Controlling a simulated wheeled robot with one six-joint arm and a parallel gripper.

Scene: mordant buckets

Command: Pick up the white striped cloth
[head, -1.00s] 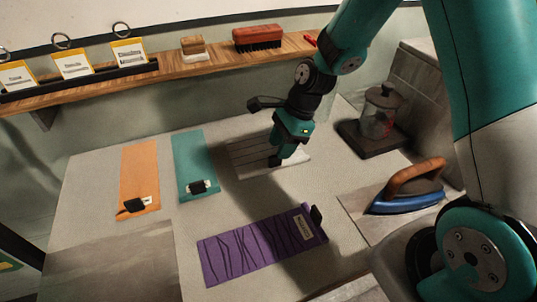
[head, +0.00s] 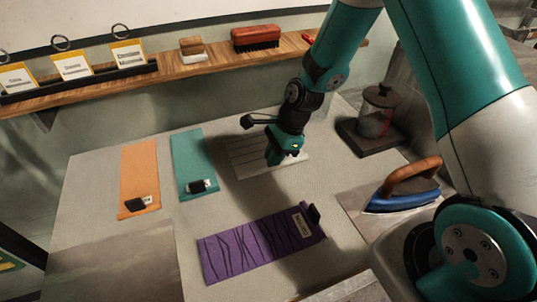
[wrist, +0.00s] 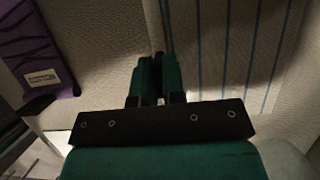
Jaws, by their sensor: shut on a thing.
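The white striped cloth (head: 243,166) lies on the pale work surface, right of the teal cloth, partly covered by my gripper. In the wrist view its blue-grey stripes (wrist: 235,60) run up the right side. My gripper (head: 270,162) is over the cloth's middle in the head view, pointing down. In the wrist view the two teal fingers (wrist: 157,68) are close together at the cloth's left edge, shut on it. A dark bit shows between the fingertips; whether it is a clip I cannot tell. The cloth looks flat, with no clear gap beneath it.
Orange (head: 139,172), teal (head: 193,150) and purple (head: 255,250) cloths lie nearby with dark clips. A wooden shelf (head: 215,64) runs along the back wall.

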